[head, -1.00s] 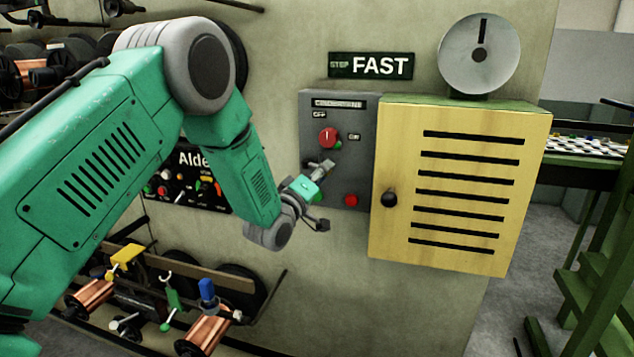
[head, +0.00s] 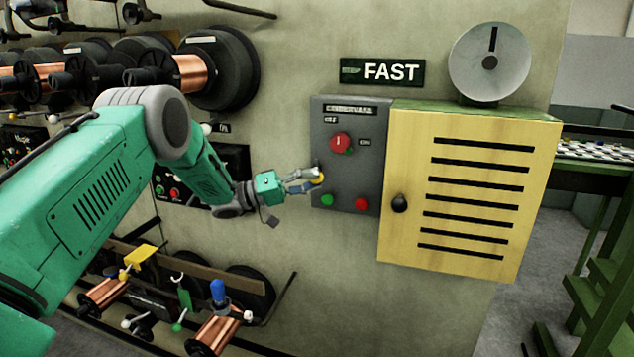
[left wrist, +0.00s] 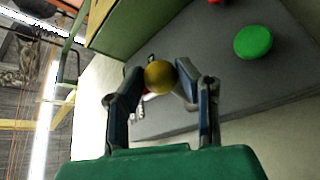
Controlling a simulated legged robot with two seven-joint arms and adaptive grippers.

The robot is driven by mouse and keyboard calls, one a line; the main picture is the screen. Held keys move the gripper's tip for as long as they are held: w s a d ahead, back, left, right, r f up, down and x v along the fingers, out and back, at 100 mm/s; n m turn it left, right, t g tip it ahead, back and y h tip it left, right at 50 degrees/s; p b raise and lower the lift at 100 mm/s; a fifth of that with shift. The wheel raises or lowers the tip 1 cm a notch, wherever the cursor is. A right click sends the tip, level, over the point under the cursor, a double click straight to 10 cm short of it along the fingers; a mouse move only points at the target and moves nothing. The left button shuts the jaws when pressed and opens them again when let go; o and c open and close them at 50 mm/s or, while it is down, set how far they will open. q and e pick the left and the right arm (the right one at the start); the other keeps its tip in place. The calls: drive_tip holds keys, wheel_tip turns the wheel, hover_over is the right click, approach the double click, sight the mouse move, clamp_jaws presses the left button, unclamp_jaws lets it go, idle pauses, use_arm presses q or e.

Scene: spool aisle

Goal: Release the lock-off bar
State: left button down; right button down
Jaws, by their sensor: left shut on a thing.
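My left gripper (head: 316,177) comes in from the left at the left edge of the grey control box (head: 352,107). It is shut on a yellow ball knob (head: 319,177). In the left wrist view the knob (left wrist: 159,77) sits between the two fingertips. The fingers and knob hide whatever bar the knob is on, so I cannot tell the bar's position. A red rotary switch (head: 340,142) with OFF and ON labels is above the knob. A green button (head: 327,200) and a red button (head: 361,204) are below. My right gripper is not in view.
A yellow slotted cabinet door (head: 465,190) with a black knob (head: 399,203) stands right of the box. A FAST sign (head: 383,72) and a round dial (head: 489,63) are above. Copper spools (head: 215,330) stick out at lower left. The wall below the box is clear.

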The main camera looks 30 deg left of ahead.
use_arm(q)
drive_tip(key=shift+a+r+m+g+h+b, duration=0.15)
drive_tip(key=shift+a+m+g+h, duration=0.15)
drive_tip(key=shift+g, duration=0.2)
drive_tip(key=shift+a+f+m+g+h+b, duration=0.1)
drive_tip(key=shift+a+m+g+h+b, duration=0.1)
drive_tip(key=shift+m+g+h, duration=0.25)
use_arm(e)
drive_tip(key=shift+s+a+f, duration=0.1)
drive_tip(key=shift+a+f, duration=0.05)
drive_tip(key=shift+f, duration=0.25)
use_arm(q)
drive_tip(key=shift+r, duration=0.15)
drive_tip(key=c, duration=1.2)
unclamp_jaws()
drive_tip(key=v, duration=0.8)
drive_tip(key=w+v, duration=0.1)
drive_tip(key=v, duration=0.3)
drive_tip(key=shift+s+a+f, duration=0.25)
drive_tip(key=shift+a+f, duration=0.2)
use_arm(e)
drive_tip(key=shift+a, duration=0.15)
use_arm(q)
drive_tip(key=shift+d+r, duration=0.1)
drive_tip(key=shift+d, duration=0.1)
drive_tip(key=shift+a, duration=0.1)
